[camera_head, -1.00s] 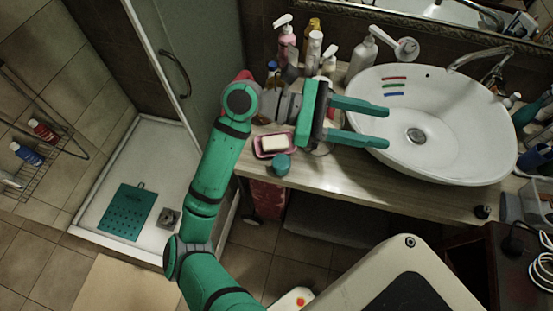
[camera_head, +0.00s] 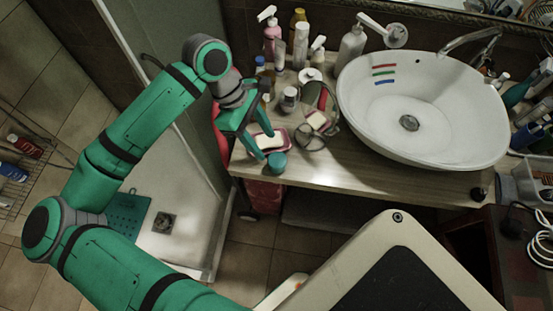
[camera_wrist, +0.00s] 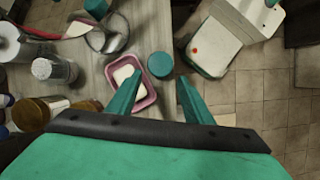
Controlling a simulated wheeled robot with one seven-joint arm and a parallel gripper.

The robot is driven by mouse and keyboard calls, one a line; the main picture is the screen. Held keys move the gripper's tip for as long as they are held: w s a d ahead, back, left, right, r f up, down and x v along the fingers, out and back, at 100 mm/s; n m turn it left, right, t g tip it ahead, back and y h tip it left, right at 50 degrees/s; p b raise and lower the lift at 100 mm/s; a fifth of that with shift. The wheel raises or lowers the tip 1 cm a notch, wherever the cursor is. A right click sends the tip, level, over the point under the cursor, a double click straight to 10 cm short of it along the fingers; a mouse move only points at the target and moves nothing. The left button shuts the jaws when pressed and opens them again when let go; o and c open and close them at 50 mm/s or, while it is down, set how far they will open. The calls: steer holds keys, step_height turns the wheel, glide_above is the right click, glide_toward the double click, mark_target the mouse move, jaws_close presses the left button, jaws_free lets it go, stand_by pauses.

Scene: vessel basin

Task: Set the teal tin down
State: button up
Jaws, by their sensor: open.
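The teal tin (camera_head: 276,162) stands on the counter close to its front edge, just in front of the pink soap dish (camera_head: 285,149). It also shows in the wrist view (camera_wrist: 160,64) as a round teal lid, just beyond the gap between my fingertips. My gripper (camera_head: 267,147) is open and points down over the soap dish and tin. Its two teal fingers show apart in the wrist view (camera_wrist: 159,76), with nothing held between them. I cannot tell how far above the counter the fingertips are.
A white soap bar (camera_head: 268,140) lies in the dish. A round mirror (camera_head: 318,128) and a grey-capped jar (camera_head: 289,98) stand nearby. Bottles line the wall behind. The white basin (camera_head: 425,145) fills the right. The counter's front strip (camera_head: 345,165) is clear.

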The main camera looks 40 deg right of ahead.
mark_target(276, 159)
steer(key=x, duration=0.4)
steer(key=shift+s+a, duration=0.1)
steer(key=shift+s, duration=0.05)
steer(key=shift+d+x, duration=0.15)
steer(key=shift+x, duration=1.15)
steer(key=shift+d+x, duration=0.15)
steer(key=shift+x, duration=1.2)
steer(key=shift+s+r, duration=0.15)
steer(key=c, duration=0.8)
